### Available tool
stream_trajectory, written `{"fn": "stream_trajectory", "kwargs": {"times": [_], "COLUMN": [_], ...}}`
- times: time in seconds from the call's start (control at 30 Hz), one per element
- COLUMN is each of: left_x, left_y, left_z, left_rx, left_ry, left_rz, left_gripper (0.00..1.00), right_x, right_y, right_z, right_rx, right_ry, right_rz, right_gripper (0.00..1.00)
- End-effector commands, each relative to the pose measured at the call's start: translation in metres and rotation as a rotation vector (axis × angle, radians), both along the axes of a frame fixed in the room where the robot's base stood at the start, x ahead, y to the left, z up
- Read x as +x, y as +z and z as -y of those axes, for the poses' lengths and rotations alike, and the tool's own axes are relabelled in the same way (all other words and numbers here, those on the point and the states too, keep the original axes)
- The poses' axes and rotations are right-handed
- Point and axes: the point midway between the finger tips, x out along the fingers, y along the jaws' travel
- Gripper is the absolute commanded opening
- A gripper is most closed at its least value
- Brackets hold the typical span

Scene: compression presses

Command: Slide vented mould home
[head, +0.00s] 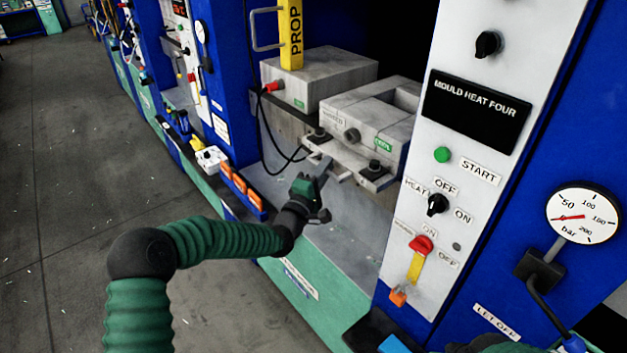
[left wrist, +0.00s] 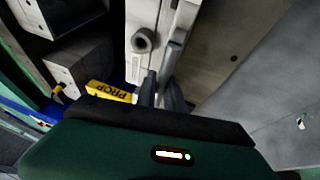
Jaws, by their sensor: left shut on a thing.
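The grey block mould (head: 372,118) stands in the press opening, left of the control panel. It has a round socket in its front face, a small label that is hard to read and a green tag. Its front bar and pale prong-like handle (head: 325,165) stick out toward me. My left gripper (head: 318,180) is at this handle and shut on it; the handle also shows between the fingers in the left wrist view (left wrist: 172,62). The fingertips are partly hidden by the gripper body. The mould's far end is hidden inside the press. My right gripper is out of view.
A second grey block (head: 315,78) with a yellow PROP post (head: 290,35) stands left of the mould. A black cable hangs beside it. The white panel (head: 450,180) with switches rises close on the right. A grey ledge (head: 350,235) lies bare below the mould.

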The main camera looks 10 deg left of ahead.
Motion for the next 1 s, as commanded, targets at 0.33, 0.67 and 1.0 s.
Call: {"fn": "stream_trajectory", "kwargs": {"times": [0.33, 0.67, 1.0], "left_x": [0.0068, 0.0063, 0.0053], "left_y": [-0.0046, -0.0053, -0.0010], "left_z": [0.0072, 0.0063, 0.0058], "left_rx": [0.002, 0.003, 0.001], "left_ry": [-0.002, -0.001, 0.001], "left_rz": [-0.011, -0.012, -0.003], "left_gripper": [0.00, 0.24, 0.34], "right_x": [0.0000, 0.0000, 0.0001], "right_y": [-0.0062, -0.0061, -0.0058], "right_z": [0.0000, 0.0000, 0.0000], "right_rx": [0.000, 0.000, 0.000], "right_ry": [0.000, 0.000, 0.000], "right_rz": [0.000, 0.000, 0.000], "right_gripper": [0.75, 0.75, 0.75]}}
